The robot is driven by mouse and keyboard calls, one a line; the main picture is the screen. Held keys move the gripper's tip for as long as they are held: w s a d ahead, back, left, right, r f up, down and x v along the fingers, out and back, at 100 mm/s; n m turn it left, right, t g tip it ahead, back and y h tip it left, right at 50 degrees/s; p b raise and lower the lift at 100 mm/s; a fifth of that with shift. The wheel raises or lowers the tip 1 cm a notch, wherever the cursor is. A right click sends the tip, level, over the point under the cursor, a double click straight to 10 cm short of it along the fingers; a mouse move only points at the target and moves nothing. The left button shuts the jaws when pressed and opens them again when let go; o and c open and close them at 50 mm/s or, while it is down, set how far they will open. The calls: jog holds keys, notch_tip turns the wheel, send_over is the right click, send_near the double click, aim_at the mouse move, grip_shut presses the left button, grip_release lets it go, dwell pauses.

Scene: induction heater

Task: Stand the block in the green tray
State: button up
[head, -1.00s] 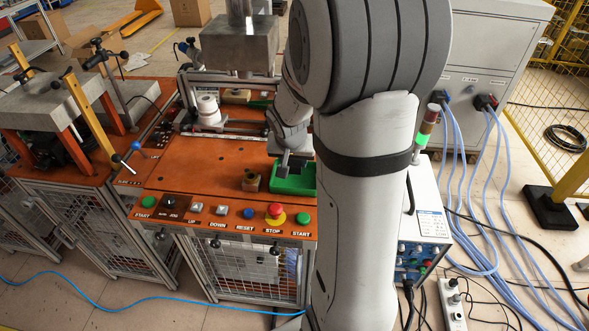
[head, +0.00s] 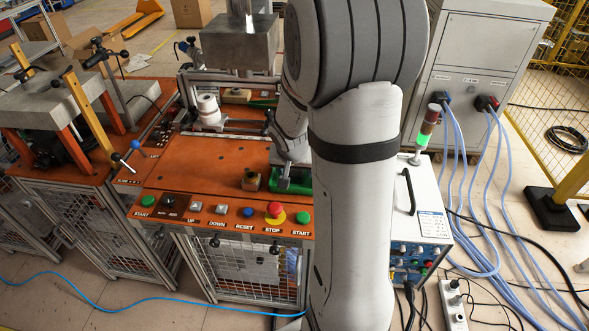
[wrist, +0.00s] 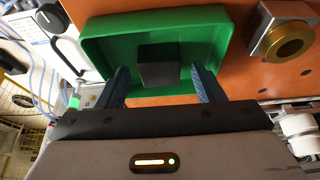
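The green tray (wrist: 100,45) fills the upper middle of the wrist view. It also shows in the head view (head: 301,189), on the orange bench top and partly hidden by my arm. A dark block (wrist: 160,68) appears over the tray floor in the wrist view. Whether it stands on the floor is hard to tell. My gripper (wrist: 162,77) has its two blue-grey fingers apart, one on each side of the block, with visible gaps. In the head view my gripper (head: 291,184) is low at the tray, and the block cannot be made out clearly.
A fixture block with a brass ring (wrist: 285,42) sits beside the tray, also visible in the head view (head: 252,180). The button row with the red stop button (head: 274,210) runs along the bench front.

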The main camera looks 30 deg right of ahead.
jog(key=shift+r, duration=0.1)
jog(key=shift+r, duration=0.25)
jog(key=v, duration=1.1)
jog(key=s+a+r+n+y, duration=0.2)
jog(key=s+a+n, duration=0.4)
jog(key=s+a, duration=0.5)
jog(key=s+r, duration=0.1)
jog(key=s, duration=0.3)
jog(key=shift+a+n+g+y, duration=0.2)
jog(key=shift+n+g+y, duration=0.1)
jog(key=shift+n+g, duration=0.1)
jog(key=shift+s+r, duration=0.1)
jog(key=shift+r, duration=0.05)
